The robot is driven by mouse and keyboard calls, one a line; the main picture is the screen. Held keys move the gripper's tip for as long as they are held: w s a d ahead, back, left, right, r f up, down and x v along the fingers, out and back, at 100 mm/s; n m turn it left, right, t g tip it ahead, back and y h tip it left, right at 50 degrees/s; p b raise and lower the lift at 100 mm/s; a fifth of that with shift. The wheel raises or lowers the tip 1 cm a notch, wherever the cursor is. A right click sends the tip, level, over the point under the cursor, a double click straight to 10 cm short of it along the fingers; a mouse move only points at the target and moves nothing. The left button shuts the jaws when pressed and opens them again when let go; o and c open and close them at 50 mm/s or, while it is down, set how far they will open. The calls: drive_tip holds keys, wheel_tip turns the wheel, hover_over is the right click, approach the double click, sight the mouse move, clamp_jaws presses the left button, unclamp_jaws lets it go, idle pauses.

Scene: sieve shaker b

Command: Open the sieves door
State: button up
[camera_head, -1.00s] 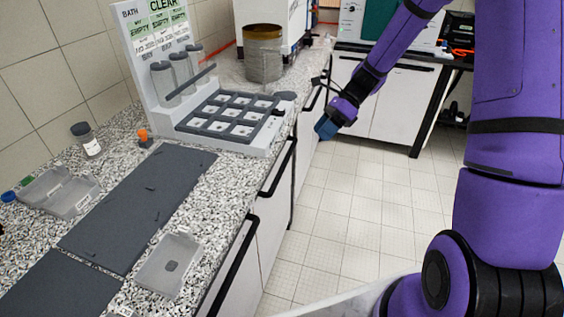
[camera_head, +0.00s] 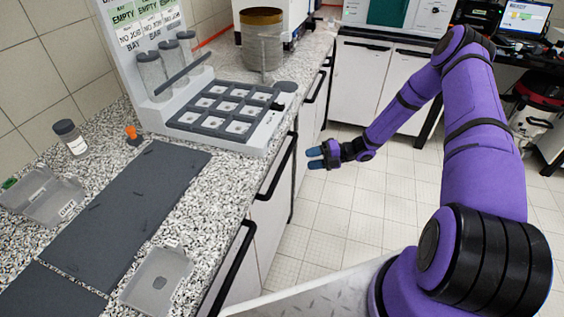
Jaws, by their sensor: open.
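White cabinet doors with black bar handles line the front below the granite counter. I cannot tell which one is the sieves door. One door (camera_head: 270,212) has a slanted black handle (camera_head: 276,168) along its upper edge. A nearer door (camera_head: 238,285) has another black handle (camera_head: 234,268). All the doors that show look closed. My gripper (camera_head: 311,158) is open and empty, with its two blue fingers pointing left toward the cabinet fronts. In the picture it lies to the right of the slanted handle, apart from it.
The counter holds a grid tray station (camera_head: 228,113), a metal sieve stack (camera_head: 262,45), a dark mat (camera_head: 125,215), a grey tray (camera_head: 158,280) and a lidded jar (camera_head: 70,137). Tiled floor (camera_head: 345,215) lies free below my arm. White cabinets (camera_head: 368,85) stand at the back.

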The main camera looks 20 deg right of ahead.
sight(283, 165)
drive_tip(key=x, duration=1.1)
drive_tip(key=shift+d+f, duration=0.1)
clamp_jaws()
